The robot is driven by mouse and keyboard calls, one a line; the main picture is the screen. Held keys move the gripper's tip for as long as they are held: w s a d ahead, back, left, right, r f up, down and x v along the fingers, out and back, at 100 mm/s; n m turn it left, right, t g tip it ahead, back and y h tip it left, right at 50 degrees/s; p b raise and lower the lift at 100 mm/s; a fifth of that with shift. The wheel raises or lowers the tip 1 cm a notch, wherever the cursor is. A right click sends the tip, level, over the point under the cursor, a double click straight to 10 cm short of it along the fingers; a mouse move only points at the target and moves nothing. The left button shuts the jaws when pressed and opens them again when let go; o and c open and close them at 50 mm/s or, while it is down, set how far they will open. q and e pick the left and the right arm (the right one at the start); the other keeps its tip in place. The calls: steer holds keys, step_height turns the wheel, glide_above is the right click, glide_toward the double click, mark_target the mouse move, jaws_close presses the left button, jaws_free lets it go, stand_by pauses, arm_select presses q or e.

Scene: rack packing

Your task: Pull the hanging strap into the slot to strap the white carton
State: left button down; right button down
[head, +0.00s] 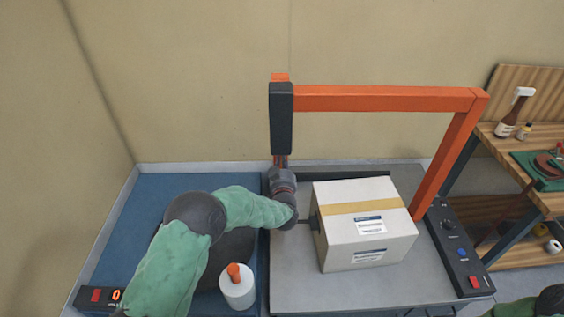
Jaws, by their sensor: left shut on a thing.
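The white carton (340,243) sits upright on the grey machine top, under the orange arch (380,99). Tan tape runs across its top and labels show on its top and front. My left gripper (281,163) is at the arch's left side, just below the black upright housing (281,118), left of and behind the carton. It is shut on the hanging strap, which is mostly hidden and too thin to make out. The slot is not clearly visible. My right gripper is out of view; only part of that arm shows at the bottom right.
A white bottle with an orange top (237,288) stands on the blue surface (165,195) by my left arm. A dark piece (315,221) is at the carton's left side. A control panel (455,250) lies right of the carton. A wooden bench (548,203) stands far right.

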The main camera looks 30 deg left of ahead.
arm_select(q)
step_height(320, 180, down, 23)
steer(key=b, duration=1.3)
steer(key=shift+f, duration=0.15)
steer(key=c, duration=1.3)
jaws_free()
steer(key=shift+s, duration=0.1)
steer(key=v, duration=1.2)
